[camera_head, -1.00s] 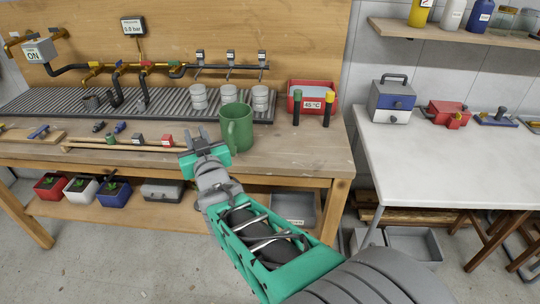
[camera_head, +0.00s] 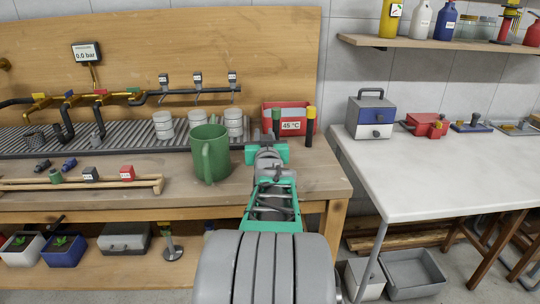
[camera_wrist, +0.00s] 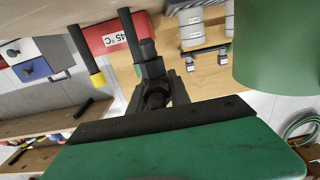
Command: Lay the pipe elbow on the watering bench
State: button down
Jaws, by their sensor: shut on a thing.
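My gripper (camera_head: 268,153) is over the right part of the wooden watering bench (camera_head: 310,178), just right of a green mug (camera_head: 209,155). In the wrist view my gripper (camera_wrist: 158,92) is shut on a small dark piece (camera_wrist: 151,68), which looks like the pipe elbow. Its full shape is hard to make out against the dark fingers. In the head view my own gripper hides most of it. I cannot tell whether it touches the bench top.
The green mug also shows close by in the wrist view (camera_wrist: 275,45). A red bin (camera_head: 290,116) with green-topped (camera_head: 276,124) and yellow-topped (camera_head: 311,128) posts stands just behind my gripper. White cups (camera_head: 163,126) stand on the grate. A white table (camera_head: 420,180) is at right.

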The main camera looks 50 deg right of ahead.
jog(key=shift+s+d+f+b, duration=0.15)
jog(key=shift+d+f, duration=0.2)
jog(key=shift+f, duration=0.6)
jog(key=shift+s+d+f+b, duration=0.1)
jog(key=shift+d+f+b, duration=0.2)
jog(key=shift+f, duration=0.6)
jog(key=shift+s+d+f+b, duration=0.15)
jog(key=shift+d+f, duration=0.25)
jog(key=shift+f, duration=0.55)
jog(key=shift+f, duration=0.2)
jog(key=c, duration=1.2)
grip_release()
